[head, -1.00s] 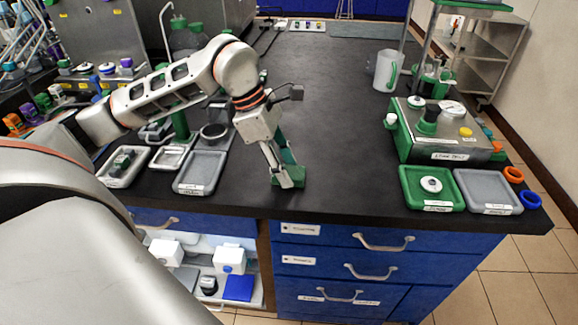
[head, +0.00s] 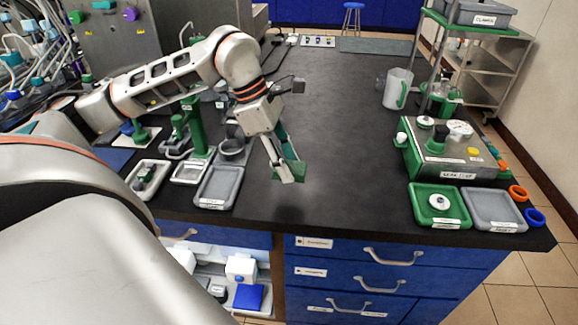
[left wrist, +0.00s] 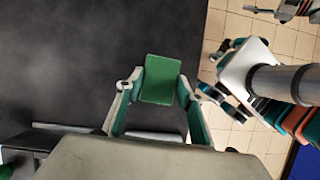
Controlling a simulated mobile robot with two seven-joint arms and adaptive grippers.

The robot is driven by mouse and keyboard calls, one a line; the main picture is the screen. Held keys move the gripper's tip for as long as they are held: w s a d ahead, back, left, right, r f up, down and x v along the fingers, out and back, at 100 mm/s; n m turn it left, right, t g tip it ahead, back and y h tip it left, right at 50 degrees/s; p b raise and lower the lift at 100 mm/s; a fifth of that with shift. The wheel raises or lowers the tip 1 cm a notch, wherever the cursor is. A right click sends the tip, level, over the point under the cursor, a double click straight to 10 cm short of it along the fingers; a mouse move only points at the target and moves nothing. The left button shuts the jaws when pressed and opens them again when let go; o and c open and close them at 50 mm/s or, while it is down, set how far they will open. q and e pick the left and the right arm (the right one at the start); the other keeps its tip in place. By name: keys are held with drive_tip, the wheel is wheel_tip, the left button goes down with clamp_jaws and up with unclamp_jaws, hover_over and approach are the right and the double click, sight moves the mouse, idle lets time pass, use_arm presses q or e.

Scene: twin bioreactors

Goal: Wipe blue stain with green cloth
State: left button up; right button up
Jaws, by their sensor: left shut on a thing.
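My left gripper (head: 287,172) reaches in from the left in the head view and is shut on the green cloth (head: 293,163). The cloth looks like a flat green rectangle between the two fingers in the left wrist view (left wrist: 162,78). Gripper and cloth hang over the black countertop near its front edge, to the right of the grey trays, with a soft dark patch under them. I cannot make out a blue stain on the visible counter. My right gripper is not seen.
A grey tray (head: 218,188) lies left of the gripper. A green tray (head: 424,212), a grey tray (head: 514,218), orange and blue rings and a steel-topped device (head: 448,160) stand at the right. A white jug (head: 396,88) stands behind. The counter's middle is clear.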

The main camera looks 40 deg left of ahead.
use_arm(q)
drive_tip(key=shift+r+p, duration=0.4)
drive_tip(key=shift+r, duration=0.55)
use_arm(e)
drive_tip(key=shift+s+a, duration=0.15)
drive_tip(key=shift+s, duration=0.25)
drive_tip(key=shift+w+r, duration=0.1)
